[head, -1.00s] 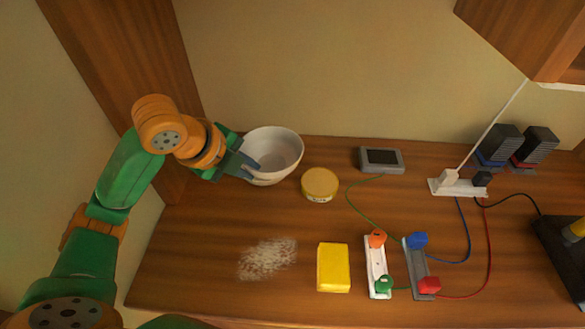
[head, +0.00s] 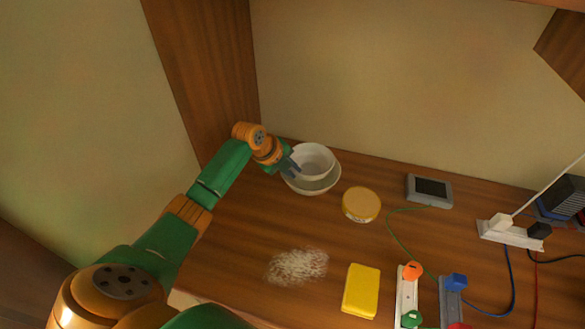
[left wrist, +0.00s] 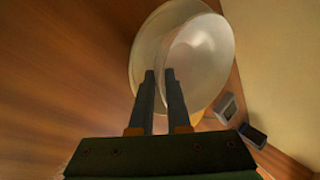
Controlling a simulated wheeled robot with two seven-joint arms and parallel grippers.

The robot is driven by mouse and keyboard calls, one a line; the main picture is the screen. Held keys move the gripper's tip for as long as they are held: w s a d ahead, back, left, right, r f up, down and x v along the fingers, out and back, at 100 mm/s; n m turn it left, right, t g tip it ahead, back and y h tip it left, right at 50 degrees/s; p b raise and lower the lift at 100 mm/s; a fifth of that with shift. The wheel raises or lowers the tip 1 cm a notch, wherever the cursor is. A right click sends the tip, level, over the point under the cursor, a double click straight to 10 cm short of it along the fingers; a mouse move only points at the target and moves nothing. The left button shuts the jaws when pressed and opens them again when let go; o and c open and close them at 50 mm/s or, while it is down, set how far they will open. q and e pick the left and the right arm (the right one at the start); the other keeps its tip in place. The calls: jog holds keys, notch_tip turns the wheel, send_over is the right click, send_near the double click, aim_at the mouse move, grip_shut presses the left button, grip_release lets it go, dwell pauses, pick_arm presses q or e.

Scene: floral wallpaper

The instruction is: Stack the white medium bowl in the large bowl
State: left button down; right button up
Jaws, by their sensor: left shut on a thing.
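The white medium bowl (head: 314,157) is over the large bowl (head: 322,186), its outline mostly inside the large rim and offset toward the back. I cannot tell whether the two touch. My left gripper (head: 293,168) is shut on the medium bowl's left rim. In the left wrist view, the fingers (left wrist: 161,76) reach the near rim of the medium bowl (left wrist: 203,60). The large bowl (left wrist: 148,50) shows there as a pale crescent to the left. The fingers hide part of both bowls. My right gripper is not in view.
A round yellow-lidded tin (head: 361,204) stands just right of the bowls. A grey device (head: 429,190) is farther right. A yellow block (head: 361,290), a pale speckled patch (head: 297,266) and power strips with cables lie in front. A wooden panel (head: 205,75) rises behind left.

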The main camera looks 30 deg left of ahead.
pick_arm(q)
jog(key=shift+f+b, duration=0.45)
jog(key=shift+f, duration=0.15)
jog(key=c, duration=1.2)
grip_release()
jog(key=shift+o, duration=0.2)
jog(key=shift+r, duration=0.1)
jog(key=shift+s+a+r+p, duration=0.1)
jog(key=shift+r+p, duration=0.5)
jog(key=shift+r, duration=0.35)
jog(key=v, duration=1.1)
jog(key=shift+s, duration=0.2)
